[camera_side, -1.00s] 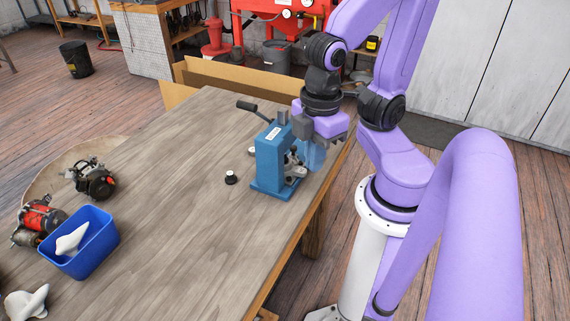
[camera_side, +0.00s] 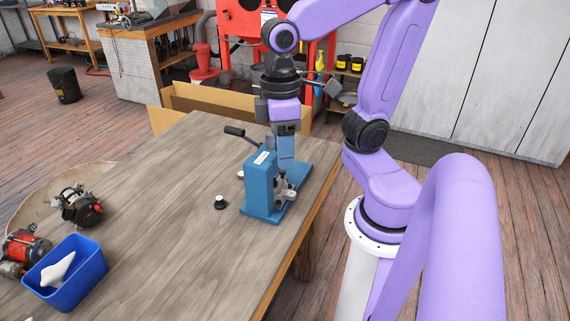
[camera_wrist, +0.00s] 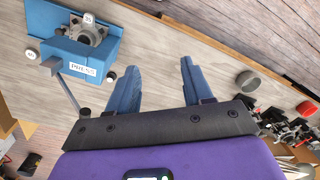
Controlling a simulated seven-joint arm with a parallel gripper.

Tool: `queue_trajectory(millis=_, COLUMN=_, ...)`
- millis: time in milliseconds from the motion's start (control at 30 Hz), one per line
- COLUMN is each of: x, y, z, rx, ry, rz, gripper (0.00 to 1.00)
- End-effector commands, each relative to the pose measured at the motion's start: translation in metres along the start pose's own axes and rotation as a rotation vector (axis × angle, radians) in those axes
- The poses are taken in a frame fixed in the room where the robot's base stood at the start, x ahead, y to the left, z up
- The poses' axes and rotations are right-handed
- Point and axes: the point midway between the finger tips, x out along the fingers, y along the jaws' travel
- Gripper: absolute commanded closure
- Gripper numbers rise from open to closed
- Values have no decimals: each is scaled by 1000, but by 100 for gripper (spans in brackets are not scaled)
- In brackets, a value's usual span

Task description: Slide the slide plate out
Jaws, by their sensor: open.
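The blue press (camera_side: 260,184) stands upright on the wooden table, with its lever raised to the left. It also shows at the upper left of the wrist view (camera_wrist: 84,67), labelled PRESS. A flat blue plate (camera_side: 303,176) extends from its foot. I cannot tell whether this is the slide plate or the fixed base. A grey metal fitting (camera_side: 283,188) sits at the front of the press. My gripper (camera_side: 285,164) is behind the press in the side view, pointing down, its tips partly hidden. In the wrist view my gripper (camera_wrist: 158,63) has its fingers apart, with nothing between them.
A small black, white-topped knob (camera_side: 221,202) lies left of the press. The press lever (camera_side: 240,134) reaches out near my gripper. A blue bin (camera_side: 66,274) and an alternator (camera_side: 78,206) are far left. A cardboard box (camera_side: 240,100) stands behind the table.

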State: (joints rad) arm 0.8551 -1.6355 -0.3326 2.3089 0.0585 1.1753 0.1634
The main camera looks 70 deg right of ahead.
Motion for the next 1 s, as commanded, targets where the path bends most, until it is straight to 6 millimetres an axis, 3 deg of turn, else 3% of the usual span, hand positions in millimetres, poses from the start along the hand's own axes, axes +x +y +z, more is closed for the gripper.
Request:
queue_trajectory(millis=300, x=-6, y=68, z=-24, rx=624, ry=-32, rz=-73, gripper=50)
queue_trajectory(millis=533, x=-9, y=126, z=-24, rx=1072, ry=-49, rz=-142, gripper=50)
queue_trajectory(millis=767, x=-11, y=186, z=-8, rx=1516, ry=-62, rz=-224, gripper=50)
queue_trajectory(millis=1000, x=-12, y=246, z=29, rx=1969, ry=-69, rz=-330, gripper=50)
